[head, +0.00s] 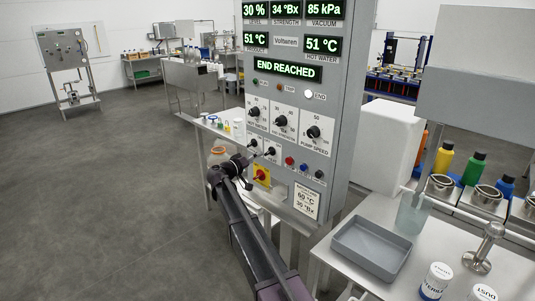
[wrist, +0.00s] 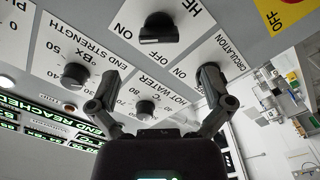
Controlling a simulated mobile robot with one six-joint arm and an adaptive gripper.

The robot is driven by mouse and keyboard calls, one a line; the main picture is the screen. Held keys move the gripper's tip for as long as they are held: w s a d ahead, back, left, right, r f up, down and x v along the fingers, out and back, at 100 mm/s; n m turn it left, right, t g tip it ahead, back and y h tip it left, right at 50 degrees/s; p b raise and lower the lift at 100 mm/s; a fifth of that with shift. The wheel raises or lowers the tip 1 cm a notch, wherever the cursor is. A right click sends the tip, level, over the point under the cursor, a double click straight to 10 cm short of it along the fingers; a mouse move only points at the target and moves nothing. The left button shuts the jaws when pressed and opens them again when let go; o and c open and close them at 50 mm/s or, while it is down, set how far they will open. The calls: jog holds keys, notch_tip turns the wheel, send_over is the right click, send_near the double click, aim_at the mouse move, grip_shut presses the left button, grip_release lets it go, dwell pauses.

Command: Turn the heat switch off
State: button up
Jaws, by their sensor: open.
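The heat switch (wrist: 158,27) is a black knob on a white plate. It shows at the top of the wrist view, with ON printed to its left and a cut-off label beginning HE to its right. In the head view it is the right one of two small black switches (head: 269,151) low on the panel. I cannot tell its setting for sure. My gripper (wrist: 160,80) is open and empty, its fingers spread below the switch in the wrist view. The right finger covers the circulation switch. In the head view my gripper (head: 249,160) is close to the panel's lower left.
The grey control panel (head: 340,90) carries dials above the switches and reads END REACHED. A red switch on a yellow plate (head: 262,176) and small buttons (head: 304,168) are nearby. A bench with a grey tray (head: 345,249) stands right. Floor at left is clear.

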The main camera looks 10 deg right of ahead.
aim_at(270, 152)
jog(key=shift+x, duration=3.15)
